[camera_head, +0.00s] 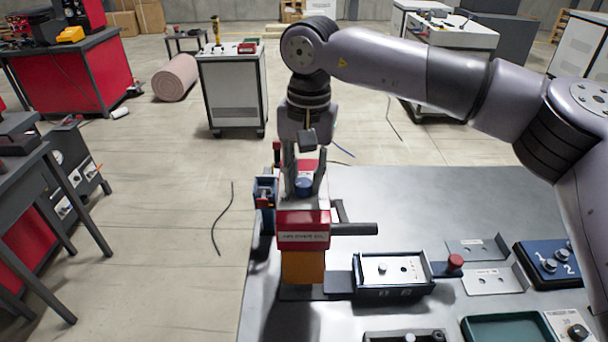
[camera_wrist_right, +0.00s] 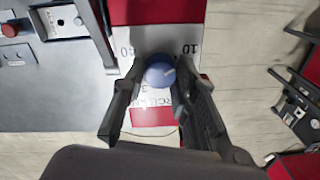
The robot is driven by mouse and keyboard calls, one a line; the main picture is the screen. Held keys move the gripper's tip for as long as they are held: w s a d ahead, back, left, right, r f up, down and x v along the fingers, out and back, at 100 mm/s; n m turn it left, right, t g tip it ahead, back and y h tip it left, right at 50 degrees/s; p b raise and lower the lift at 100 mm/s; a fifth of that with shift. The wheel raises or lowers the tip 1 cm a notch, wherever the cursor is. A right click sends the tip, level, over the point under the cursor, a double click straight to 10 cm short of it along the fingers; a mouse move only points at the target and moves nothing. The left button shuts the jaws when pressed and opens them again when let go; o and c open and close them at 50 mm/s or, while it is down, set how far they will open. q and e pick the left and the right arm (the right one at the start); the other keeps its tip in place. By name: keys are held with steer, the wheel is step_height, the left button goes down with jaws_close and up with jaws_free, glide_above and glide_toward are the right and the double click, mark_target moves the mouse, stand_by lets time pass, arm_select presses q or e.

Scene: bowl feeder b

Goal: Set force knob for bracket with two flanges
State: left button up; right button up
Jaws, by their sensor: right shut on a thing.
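The blue force knob (camera_head: 304,186) sits on top of the red and white feeder head (camera_head: 303,228), above an orange block. In the wrist view the round knob (camera_wrist_right: 160,72) has a light pointer mark, and a white dial face with printed numbers, including a 10 (camera_wrist_right: 189,48), lies around it. My right gripper (camera_head: 305,180) points down from above with its fingers on both sides of the knob, shut on it. Metal brackets (camera_head: 478,248) lie on the right of the table; a second one (camera_head: 495,281) has raised edges. My left gripper is out of view.
A dark fixture with a pale plate (camera_head: 393,270) stands right of the feeder head, with a red button (camera_head: 455,262) beside it. A blue numbered block (camera_head: 550,265) and a green tray (camera_head: 510,328) are farther right. The back of the grey table (camera_head: 430,200) is clear.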

jaws_close()
steer(key=shift+m, duration=0.4)
steer(key=shift+f+m+b, duration=0.1)
steer(key=shift+m+b, duration=0.5)
steer(key=shift+m, duration=0.4)
steer(key=m+b, duration=0.1)
steer(key=m, duration=0.2)
steer(key=shift+m, duration=0.3)
steer(key=m+b, duration=0.1)
steer(key=m, duration=0.3)
steer(key=shift+a+m, duration=0.1)
steer(key=shift+m, duration=0.2)
steer(key=m+b, duration=0.1)
steer(key=m, duration=0.3)
steer(key=shift+m+h, duration=0.3)
